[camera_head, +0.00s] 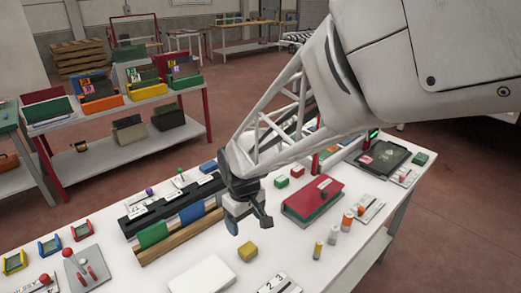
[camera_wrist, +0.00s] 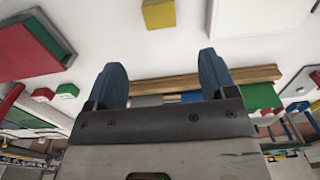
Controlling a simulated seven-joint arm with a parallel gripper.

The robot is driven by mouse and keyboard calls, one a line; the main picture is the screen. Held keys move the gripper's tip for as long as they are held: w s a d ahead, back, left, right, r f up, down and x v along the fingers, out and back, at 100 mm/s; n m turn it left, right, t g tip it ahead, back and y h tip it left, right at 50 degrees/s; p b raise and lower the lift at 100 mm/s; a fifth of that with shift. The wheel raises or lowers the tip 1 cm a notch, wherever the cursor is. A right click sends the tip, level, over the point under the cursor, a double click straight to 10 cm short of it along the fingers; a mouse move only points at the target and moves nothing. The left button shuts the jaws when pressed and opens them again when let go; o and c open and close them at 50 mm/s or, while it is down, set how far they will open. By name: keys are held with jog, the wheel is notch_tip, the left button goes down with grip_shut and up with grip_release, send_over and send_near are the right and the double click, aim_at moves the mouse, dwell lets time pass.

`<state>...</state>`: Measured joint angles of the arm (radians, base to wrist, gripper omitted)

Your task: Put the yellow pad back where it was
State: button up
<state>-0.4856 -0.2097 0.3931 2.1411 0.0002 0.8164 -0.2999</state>
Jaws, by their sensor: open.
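The yellow pad (camera_head: 248,250), a small block, lies on the white table in front of the long rack. It also shows at the top edge of the wrist view (camera_wrist: 159,14), partly cut off and beyond my fingertips. My gripper (camera_head: 247,216) is open, its two blue fingers apart with nothing between them. It hangs above the table near the right end of the rack, behind the yellow pad in the head view. The rack (camera_head: 128,222) has a wooden front strip (camera_head: 180,237) and holds a green block (camera_head: 153,232) and a blue block (camera_head: 192,213).
A red box with a green side (camera_head: 312,200) stands to the right, with small red and green blocks behind it. A white slab (camera_head: 203,275) lies front left of the yellow pad. Small orange and yellow cylinders (camera_head: 318,249) stand to the right. Bare table surrounds the pad.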

dwell(0.4)
jog(key=s+d+r+m+t, duration=0.1)
jog(key=s+d+r+m, duration=0.3)
jog(key=d, duration=0.8)
jog(key=s+d+r+m+t, duration=0.1)
jog(key=s+d+r+m, duration=0.4)
jog(key=s+d+r, duration=0.4)
jog(key=s+d, duration=0.4)
jog(key=shift+t, duration=0.3)
